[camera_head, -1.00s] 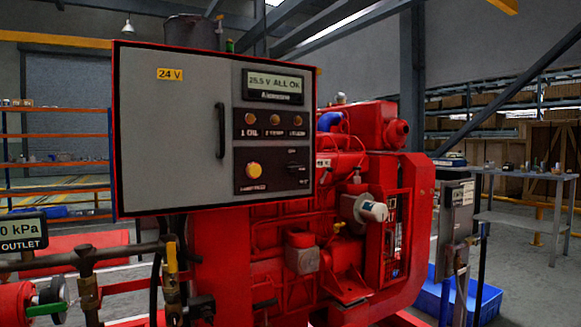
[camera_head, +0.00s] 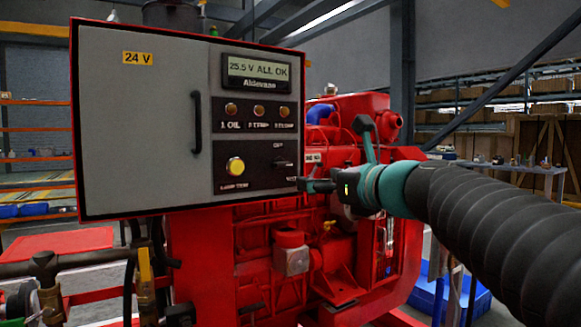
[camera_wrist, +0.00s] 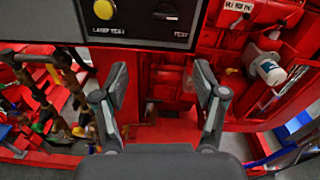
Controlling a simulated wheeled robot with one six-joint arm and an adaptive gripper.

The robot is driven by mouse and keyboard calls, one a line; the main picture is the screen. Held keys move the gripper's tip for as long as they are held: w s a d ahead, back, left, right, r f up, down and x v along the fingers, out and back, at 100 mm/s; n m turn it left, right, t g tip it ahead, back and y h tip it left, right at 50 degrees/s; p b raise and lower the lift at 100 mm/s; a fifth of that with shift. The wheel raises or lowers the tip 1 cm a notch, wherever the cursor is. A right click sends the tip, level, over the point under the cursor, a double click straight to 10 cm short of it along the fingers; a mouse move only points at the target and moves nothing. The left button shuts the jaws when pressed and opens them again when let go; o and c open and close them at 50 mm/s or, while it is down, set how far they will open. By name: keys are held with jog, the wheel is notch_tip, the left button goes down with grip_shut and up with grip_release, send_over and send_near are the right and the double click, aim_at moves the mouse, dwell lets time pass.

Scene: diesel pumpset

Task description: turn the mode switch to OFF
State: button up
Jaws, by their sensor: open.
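The mode switch (camera_head: 284,164) is a small black knob at the lower right of the grey control panel. A small label above it seems to read OFF; its exact pointing direction is too small to tell. My gripper (camera_head: 304,185) is just right of and slightly below the switch in the head view, in front of the panel's lower right corner. In the wrist view its two fingers (camera_wrist: 162,82) are spread, with nothing between them, below the panel's lower edge.
A yellow lamp-test button (camera_head: 236,166) sits left of the switch. Three indicator lamps (camera_head: 258,110) and a display (camera_head: 257,70) reading 25.5 V ALL OK are above. A door handle (camera_head: 197,122) projects at the left. The red engine (camera_head: 340,250) stands behind and below.

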aim_at(285, 163)
jog(key=shift+m+t, duration=0.3)
jog(key=shift+m, duration=0.5)
jog(key=x, duration=0.4)
jog(key=r+p+x, duration=0.1)
jog(key=x, duration=0.9)
jog(key=shift+w+r, duration=0.35)
jog(key=shift+r, duration=0.05)
jog(key=c, duration=1.1)
jog(key=shift+c, duration=0.2)
